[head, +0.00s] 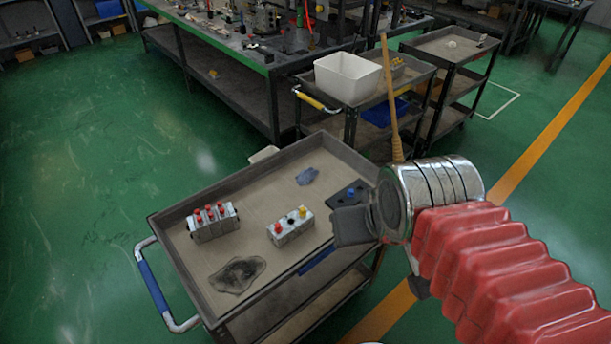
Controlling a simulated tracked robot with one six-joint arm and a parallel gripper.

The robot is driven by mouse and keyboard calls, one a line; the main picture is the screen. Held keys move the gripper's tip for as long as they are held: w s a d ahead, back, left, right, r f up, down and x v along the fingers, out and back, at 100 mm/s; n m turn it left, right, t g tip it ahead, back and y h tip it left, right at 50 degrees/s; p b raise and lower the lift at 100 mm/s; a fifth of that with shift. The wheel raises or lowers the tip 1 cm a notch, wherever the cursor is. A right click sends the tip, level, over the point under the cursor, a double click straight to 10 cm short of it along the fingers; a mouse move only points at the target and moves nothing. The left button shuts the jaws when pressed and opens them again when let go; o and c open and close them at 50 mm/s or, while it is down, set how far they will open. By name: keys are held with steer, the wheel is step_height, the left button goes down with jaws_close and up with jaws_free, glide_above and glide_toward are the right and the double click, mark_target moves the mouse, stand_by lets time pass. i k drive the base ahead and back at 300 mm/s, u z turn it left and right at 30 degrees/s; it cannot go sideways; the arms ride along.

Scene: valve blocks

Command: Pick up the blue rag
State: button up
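The blue rag (307,176) is a small crumpled patch. It lies flat on the far part of the cart's tray (252,183). My gripper (352,226) shows as a dark blocky end below a metal wrist, over the tray's right edge. It is to the right of and nearer than the rag, apart from it. The fingers are seen from the side and overlap, so their opening is hidden. Nothing shows held in them.
A second cart with a white bin (347,77) stands behind. A wooden handle (391,100) rises near my arm.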

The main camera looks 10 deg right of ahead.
mark_target(308, 174)
steer(key=u, duration=4.15)
steer(key=k, duration=1)
